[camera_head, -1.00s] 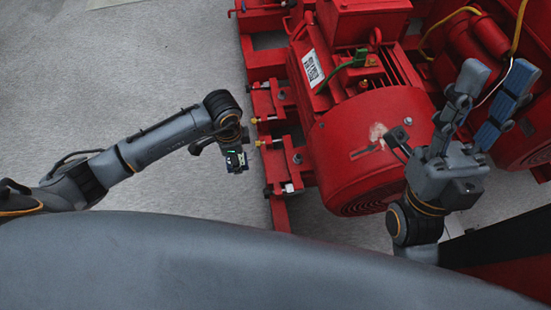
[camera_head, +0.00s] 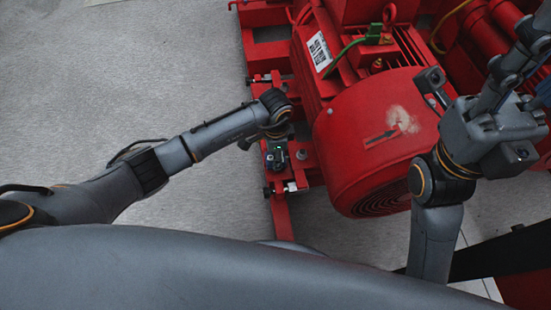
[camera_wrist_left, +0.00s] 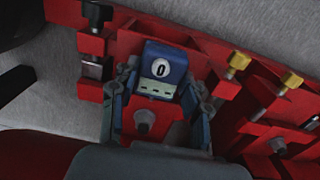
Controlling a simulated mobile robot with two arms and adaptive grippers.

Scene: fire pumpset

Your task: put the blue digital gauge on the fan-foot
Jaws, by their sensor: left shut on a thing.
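The blue digital gauge (camera_wrist_left: 164,66), with a white round dial reading 0, is between the fingers of my left gripper (camera_wrist_left: 158,88) in the left wrist view. That gripper is shut on it. In the head view my left gripper (camera_head: 277,157) is over the red foot area beside the motor's fan end. The fan-foot (camera_wrist_left: 163,127) is a red plate with a grey bolt, seen just below the gauge in the wrist view. I cannot tell whether the gauge touches it. My right gripper (camera_head: 525,82) is open and empty, partly cut off at the right edge.
The red motor (camera_head: 375,135) with its rounded fan cover stands right of my left gripper. Yellow-headed bolts (camera_wrist_left: 238,60) and a black-headed bolt (camera_wrist_left: 97,14) stick up from the red frame. Grey floor (camera_head: 150,70) to the left is clear.

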